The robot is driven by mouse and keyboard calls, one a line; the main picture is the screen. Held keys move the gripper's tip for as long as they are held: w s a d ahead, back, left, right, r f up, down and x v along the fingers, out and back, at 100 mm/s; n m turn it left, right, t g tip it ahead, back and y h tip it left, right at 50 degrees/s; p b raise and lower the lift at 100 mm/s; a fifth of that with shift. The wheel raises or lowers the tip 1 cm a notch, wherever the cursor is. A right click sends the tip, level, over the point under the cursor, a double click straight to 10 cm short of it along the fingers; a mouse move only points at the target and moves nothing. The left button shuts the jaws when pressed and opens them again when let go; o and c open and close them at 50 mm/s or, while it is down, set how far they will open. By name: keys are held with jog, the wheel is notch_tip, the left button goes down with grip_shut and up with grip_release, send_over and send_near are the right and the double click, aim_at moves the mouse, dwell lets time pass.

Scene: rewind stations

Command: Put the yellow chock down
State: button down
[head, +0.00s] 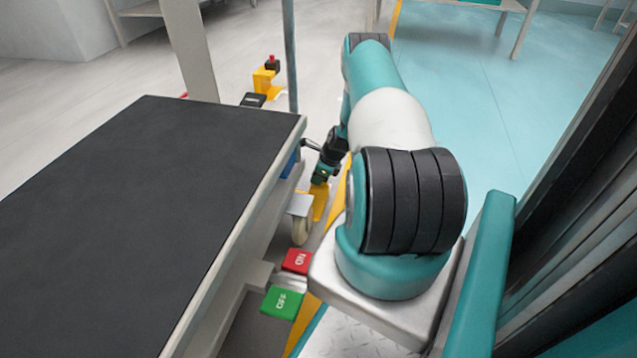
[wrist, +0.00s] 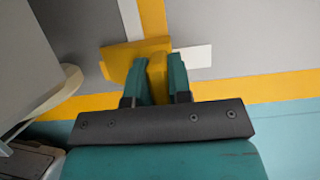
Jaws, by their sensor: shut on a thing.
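The yellow chock (wrist: 122,62) shows in the wrist view, with its narrow upright part between the two teal fingers of my gripper (wrist: 160,78). My gripper is shut on it. The chock's wider part sticks out to the left over the grey floor, close to yellow and white floor markings. In the head view my gripper (head: 322,172) is low beside the cart, and the chock (head: 319,204) shows below it, close to the cart's caster wheel (head: 302,226). I cannot tell whether the chock touches the floor.
A cart with a dark top (head: 130,210) fills the left. A red pedal (head: 297,261) and a green pedal (head: 282,302) stick out at its base. Farther back is a yellow block with a red knob (head: 265,80). Teal floor (head: 480,110) lies open on the right.

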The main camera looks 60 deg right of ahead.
jog(key=shift+f, duration=0.15)
jog(key=c, duration=1.1)
grip_release()
jog(key=shift+o, duration=0.2)
jog(key=shift+r+p, duration=0.35)
jog(key=shift+r, duration=0.1)
jog(key=p+v, duration=0.6)
jog(key=v, duration=0.5)
jog(key=shift+r, duration=0.25)
jog(key=shift+s+d, duration=0.1)
jog(key=shift+s, duration=0.05)
